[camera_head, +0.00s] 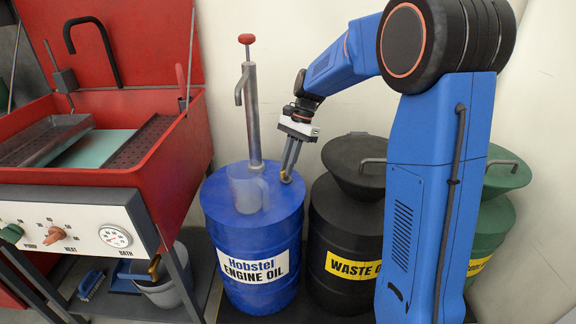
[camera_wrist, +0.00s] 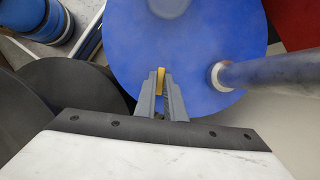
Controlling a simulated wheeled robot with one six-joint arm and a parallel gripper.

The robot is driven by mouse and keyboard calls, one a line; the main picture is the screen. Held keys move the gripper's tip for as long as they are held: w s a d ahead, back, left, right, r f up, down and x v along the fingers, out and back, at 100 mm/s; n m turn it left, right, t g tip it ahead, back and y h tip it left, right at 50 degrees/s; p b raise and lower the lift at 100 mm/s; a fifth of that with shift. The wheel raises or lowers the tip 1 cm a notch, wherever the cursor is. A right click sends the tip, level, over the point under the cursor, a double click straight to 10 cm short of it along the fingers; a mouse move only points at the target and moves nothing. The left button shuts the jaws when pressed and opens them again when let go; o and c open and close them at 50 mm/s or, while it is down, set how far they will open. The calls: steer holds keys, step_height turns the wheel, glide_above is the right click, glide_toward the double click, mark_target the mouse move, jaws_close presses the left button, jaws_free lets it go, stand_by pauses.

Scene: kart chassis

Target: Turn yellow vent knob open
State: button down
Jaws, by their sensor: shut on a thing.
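The yellow vent knob (camera_head: 286,177) is a small piece on top of the blue engine oil drum (camera_head: 252,245), near the right side of its lid. My gripper (camera_head: 288,172) points down at it from above. In the wrist view the yellow knob (camera_wrist: 160,80) shows as a narrow upright strip between my fingertips (camera_wrist: 161,84). The fingers are shut on it, and they hide part of its sides. How far the knob is turned cannot be told.
A pump with a red top (camera_head: 250,95) stands on the drum left of my gripper, with a clear jug (camera_head: 247,190) in front of it. A black waste oil drum (camera_head: 345,235) with a funnel (camera_head: 358,160) stands close on the right. A red parts washer (camera_head: 150,190) is at left.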

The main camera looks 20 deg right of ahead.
steer(key=n+g+h, duration=0.1)
steer(key=n, duration=0.2)
steer(key=shift+w+n, duration=0.15)
steer(key=shift+n, duration=0.25)
steer(key=n+h, duration=0.1)
steer(key=n, duration=0.3)
steer(key=shift+a+g, duration=0.15)
steer(key=shift+g, duration=0.25)
steer(key=shift+n, duration=0.3)
steer(key=shift+w, duration=0.1)
steer(key=c, duration=1.8)
jaws_free()
steer(key=shift+c, duration=0.2)
steer(key=v, duration=1.7)
steer(key=shift+w+a+r, duration=0.2)
steer(key=shift+a+r, duration=0.05)
steer(key=shift+a, duration=0.1)
